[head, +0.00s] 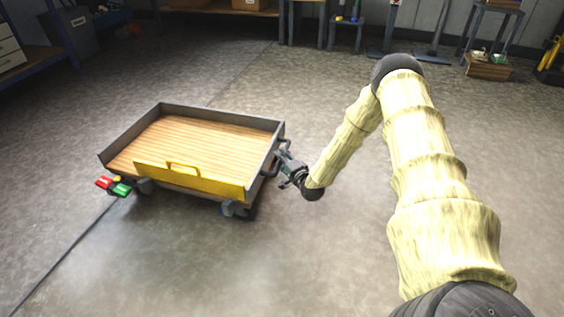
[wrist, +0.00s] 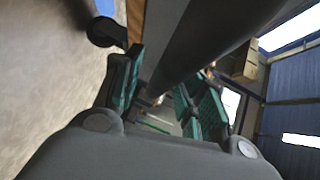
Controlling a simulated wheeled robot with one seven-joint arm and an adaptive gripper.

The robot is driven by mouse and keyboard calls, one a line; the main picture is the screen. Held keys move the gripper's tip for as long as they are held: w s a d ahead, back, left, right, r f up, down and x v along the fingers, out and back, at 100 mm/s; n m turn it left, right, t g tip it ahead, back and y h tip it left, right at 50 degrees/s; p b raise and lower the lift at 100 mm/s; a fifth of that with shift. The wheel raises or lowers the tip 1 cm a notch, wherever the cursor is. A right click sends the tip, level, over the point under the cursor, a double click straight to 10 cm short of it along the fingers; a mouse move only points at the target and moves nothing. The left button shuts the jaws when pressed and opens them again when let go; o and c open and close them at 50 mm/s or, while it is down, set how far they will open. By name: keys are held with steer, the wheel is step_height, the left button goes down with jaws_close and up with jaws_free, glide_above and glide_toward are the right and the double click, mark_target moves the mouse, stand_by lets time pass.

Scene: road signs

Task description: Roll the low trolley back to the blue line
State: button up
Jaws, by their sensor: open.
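The low trolley (head: 190,178) stands on the floor left of centre in the head view. It has a wooden deck, grey side walls and a yellow front panel with a small handle. A dark handle bar (head: 271,166) is at its right end. My gripper (head: 283,161) is at that end, close to the bar. In the wrist view my gripper (wrist: 165,98) has its green-padded fingers apart, with a thick dark bar (wrist: 205,40) running between them. I cannot tell whether they touch it. A dark line (head: 62,257) crosses the floor under the trolley; no clearly blue line shows.
Red and green pieces (head: 113,186) sit by the trolley's left front corner. Shelving (head: 30,55) is at the back left. A small wooden crate (head: 488,67) and stands are at the back right.

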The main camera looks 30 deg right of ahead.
steer(key=shift+w, duration=0.2)
jaws_close()
